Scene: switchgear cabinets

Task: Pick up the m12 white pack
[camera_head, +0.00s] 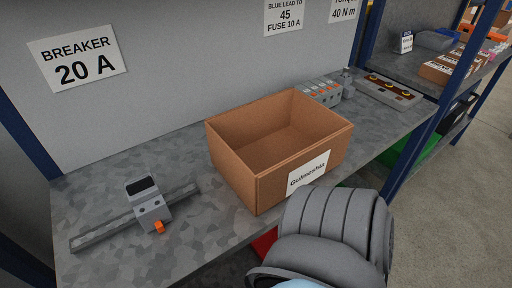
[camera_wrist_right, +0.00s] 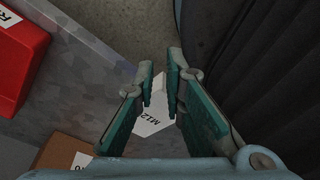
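The white pack (camera_wrist_right: 150,118) with "M12" printed on it shows in the right wrist view. It lies on a grey metal surface, partly hidden behind the fingers. My right gripper (camera_wrist_right: 162,72) is open, with its teal-padded fingers on either side of the pack in the picture. I see a gap between the fingertips, and I cannot tell whether either finger touches the pack. In the head view my right arm comes in at the bottom, and its gripper and the pack are hidden. My left gripper is in neither view.
In the head view an open, empty-looking cardboard box (camera_head: 240,170) stands on the galvanised shelf (camera_head: 200,225). A rail with a grey breaker (camera_head: 150,203) lies left. A blue post (camera_head: 410,150) stands right.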

